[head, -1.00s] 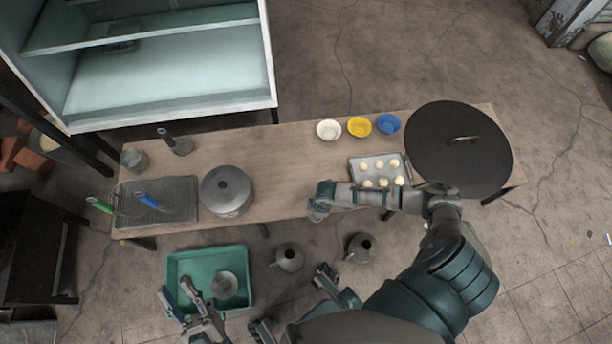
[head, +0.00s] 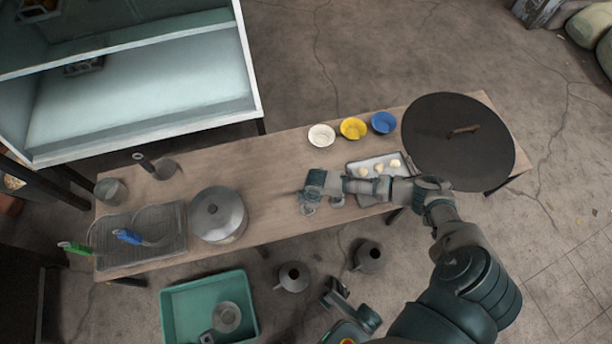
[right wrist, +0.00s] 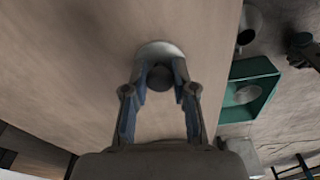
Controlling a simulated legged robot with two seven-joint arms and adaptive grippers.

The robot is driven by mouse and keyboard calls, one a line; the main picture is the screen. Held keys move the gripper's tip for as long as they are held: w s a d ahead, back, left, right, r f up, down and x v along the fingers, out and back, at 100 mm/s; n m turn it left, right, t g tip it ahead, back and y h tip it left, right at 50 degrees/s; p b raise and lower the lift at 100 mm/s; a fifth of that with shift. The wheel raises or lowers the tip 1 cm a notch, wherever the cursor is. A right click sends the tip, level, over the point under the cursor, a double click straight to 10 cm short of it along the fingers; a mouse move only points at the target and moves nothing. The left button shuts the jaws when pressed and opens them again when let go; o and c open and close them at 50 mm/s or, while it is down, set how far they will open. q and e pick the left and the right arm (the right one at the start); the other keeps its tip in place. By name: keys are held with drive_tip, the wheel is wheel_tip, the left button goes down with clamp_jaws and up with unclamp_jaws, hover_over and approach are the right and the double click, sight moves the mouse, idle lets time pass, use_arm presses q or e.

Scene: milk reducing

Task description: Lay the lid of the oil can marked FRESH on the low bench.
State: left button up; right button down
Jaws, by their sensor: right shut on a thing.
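My right gripper (head: 309,199) is over the bare middle of the wooden bench (head: 270,180), near its front edge. In the right wrist view, my right gripper (right wrist: 162,82) is shut on the dark knob of a small round grey lid (right wrist: 160,48). The lid lies flat, at or just above the bench top; I cannot tell if it touches. Two grey oil cans, a left one (head: 292,277) and a right one (head: 368,257), stand open on the floor before the bench; I cannot read any marking.
On the bench are a lidded pot (head: 217,214), a wire-basket tray (head: 140,240), three bowls (the white one (head: 321,135)), a dough tray (head: 367,168) and a big dark lid (head: 450,140). A green tub (head: 180,310) is on the floor.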

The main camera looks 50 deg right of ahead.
drive_tip(key=c, duration=1.3)
unclamp_jaws()
drive_tip(key=o, duration=0.4)
drive_tip(key=shift+r, duration=0.1)
